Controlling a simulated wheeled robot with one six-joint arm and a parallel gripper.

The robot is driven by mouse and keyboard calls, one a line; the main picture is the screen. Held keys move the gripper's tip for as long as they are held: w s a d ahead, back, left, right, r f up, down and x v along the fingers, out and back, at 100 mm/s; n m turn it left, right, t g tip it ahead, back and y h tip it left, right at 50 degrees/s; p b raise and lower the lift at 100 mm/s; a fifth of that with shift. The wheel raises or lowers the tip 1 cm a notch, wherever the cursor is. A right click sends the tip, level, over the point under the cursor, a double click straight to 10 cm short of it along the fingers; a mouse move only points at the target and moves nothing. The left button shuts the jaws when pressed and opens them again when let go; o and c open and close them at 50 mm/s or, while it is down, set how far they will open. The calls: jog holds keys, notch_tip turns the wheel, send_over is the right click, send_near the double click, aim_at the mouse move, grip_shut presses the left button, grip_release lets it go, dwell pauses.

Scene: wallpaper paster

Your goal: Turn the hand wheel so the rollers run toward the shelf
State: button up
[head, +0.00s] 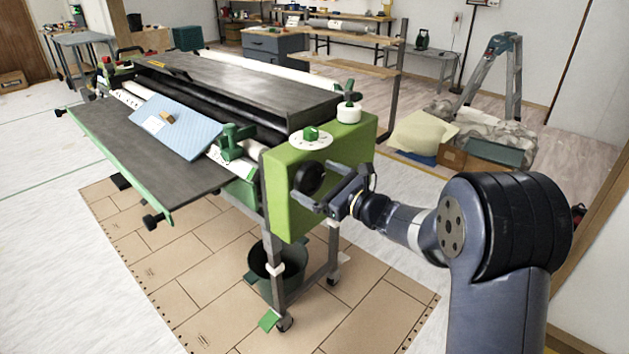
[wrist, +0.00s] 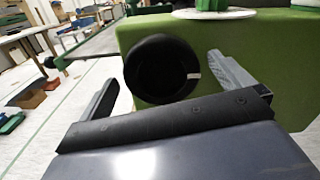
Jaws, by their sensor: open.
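The hand wheel (head: 309,178) is a black round wheel on the end face of the green housing (head: 345,150) of the wallpaper paster. In the wrist view the wheel (wrist: 160,69) shows a white mark on its right rim and lies between and beyond my fingers. My gripper (head: 306,191) is open beside the wheel; in the wrist view my gripper (wrist: 165,80) has its two fingers apart, with nothing held. Whether a finger touches the wheel I cannot tell. The dark rollers (head: 215,99) lie along the machine, partly under its top plate. The shelf (head: 350,66) stands behind the machine.
A blue sheet (head: 174,127) with a small wooden block lies on the machine's front tray (head: 135,150). A dark bucket (head: 270,265) stands under the housing. A stepladder (head: 505,75) and a covered pile stand at right. The floor beside the housing is clear.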

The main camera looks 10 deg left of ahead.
jog(key=shift+x, duration=0.75)
jog(key=shift+c, duration=0.4)
jog(key=c, duration=0.8)
